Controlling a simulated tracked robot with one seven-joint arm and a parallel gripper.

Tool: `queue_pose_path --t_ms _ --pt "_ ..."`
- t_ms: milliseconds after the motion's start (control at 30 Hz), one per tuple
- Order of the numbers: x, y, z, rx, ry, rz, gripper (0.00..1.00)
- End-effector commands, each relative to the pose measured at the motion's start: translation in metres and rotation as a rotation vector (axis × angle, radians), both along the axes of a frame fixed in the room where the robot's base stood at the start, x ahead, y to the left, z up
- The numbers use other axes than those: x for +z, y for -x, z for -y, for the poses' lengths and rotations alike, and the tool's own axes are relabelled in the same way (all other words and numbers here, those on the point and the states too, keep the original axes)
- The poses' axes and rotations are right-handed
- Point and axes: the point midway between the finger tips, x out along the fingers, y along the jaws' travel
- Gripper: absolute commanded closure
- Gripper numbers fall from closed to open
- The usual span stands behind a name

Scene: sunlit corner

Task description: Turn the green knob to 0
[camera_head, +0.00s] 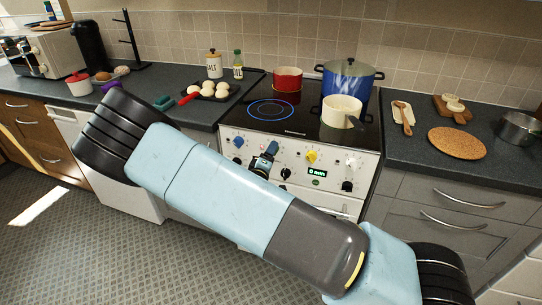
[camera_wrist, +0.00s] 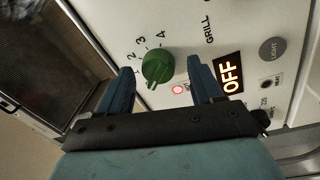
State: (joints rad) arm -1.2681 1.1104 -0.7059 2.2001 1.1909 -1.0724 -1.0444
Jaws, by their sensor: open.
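The green knob (camera_wrist: 158,66) sits on the white stove panel (camera_wrist: 185,25) in the wrist view. The figures 1 to 4 are printed around its upper left side. A 0 mark is not visible; its lower side is partly out of clear sight. I cannot tell for certain where its pointer stands. My gripper (camera_wrist: 161,68) is open, with one dark blue finger on each side of the knob and a gap visible on both sides. In the head view my gripper (camera_head: 267,158) is at the stove front and hides the green knob.
A lit red lamp (camera_wrist: 178,89) and an OFF display (camera_wrist: 230,73) lie right of the knob. A blue knob (camera_head: 238,142) and a yellow knob (camera_head: 311,156) flank my gripper. A blue pot (camera_head: 348,82) and a cream pot (camera_head: 341,110) stand on the cooktop above.

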Motion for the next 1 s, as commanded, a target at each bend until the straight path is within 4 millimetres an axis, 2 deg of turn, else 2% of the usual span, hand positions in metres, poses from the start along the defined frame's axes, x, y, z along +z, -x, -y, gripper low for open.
queue_pose_path --t_ms 167,700,1000 --pt "-0.001 0.009 -0.003 0.000 0.000 -0.001 0.34" --pt "-0.009 0.101 -0.038 0.003 -0.001 -0.002 0.34" --pt "-0.011 0.128 -0.048 0.001 0.000 -0.001 0.34"
